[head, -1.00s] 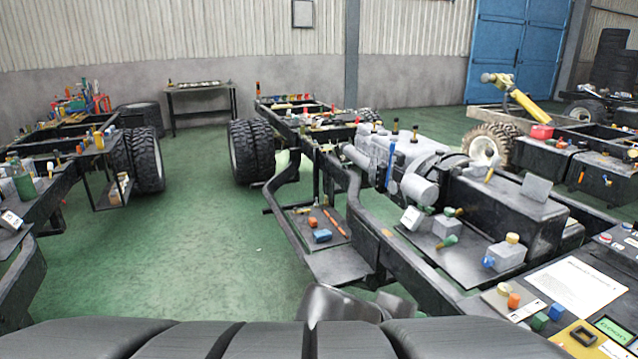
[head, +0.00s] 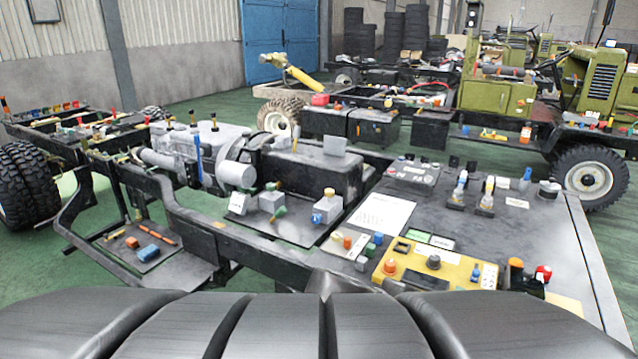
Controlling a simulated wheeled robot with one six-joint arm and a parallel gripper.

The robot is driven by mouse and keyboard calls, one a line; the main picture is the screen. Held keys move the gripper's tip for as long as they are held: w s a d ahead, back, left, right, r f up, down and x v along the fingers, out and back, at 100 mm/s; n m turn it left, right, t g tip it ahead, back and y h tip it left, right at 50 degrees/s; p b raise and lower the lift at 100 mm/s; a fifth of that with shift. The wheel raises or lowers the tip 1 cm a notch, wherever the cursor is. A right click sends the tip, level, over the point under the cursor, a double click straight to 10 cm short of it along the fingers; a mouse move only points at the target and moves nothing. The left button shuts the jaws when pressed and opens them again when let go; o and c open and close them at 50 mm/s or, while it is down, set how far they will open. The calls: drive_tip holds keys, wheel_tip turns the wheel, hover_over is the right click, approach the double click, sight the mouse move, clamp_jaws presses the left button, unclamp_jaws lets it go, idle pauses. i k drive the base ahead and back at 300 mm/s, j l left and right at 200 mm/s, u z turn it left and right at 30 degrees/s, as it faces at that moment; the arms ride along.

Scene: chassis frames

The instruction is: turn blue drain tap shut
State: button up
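A small blue fitting (head: 317,218) sits on the left front face of a grey block (head: 329,207) with a yellow cap on top. The block stands on the dark chassis plate right of centre. A slim fitting with blue on it (head: 461,183) stands upright farther right on the deck. I cannot tell for sure which of these is the blue drain tap, nor whether it is open or shut.
A yellow panel (head: 432,262) with knobs lies at the near right. A white sheet (head: 381,214) lies behind it.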

sight(316, 218)
drive_tip(key=i+j, duration=0.2)
drive_tip(key=i, duration=0.2)
drive_tip(key=i+j+u, duration=0.1)
drive_tip(key=i+j, duration=0.15)
drive_tip(key=i, duration=0.2)
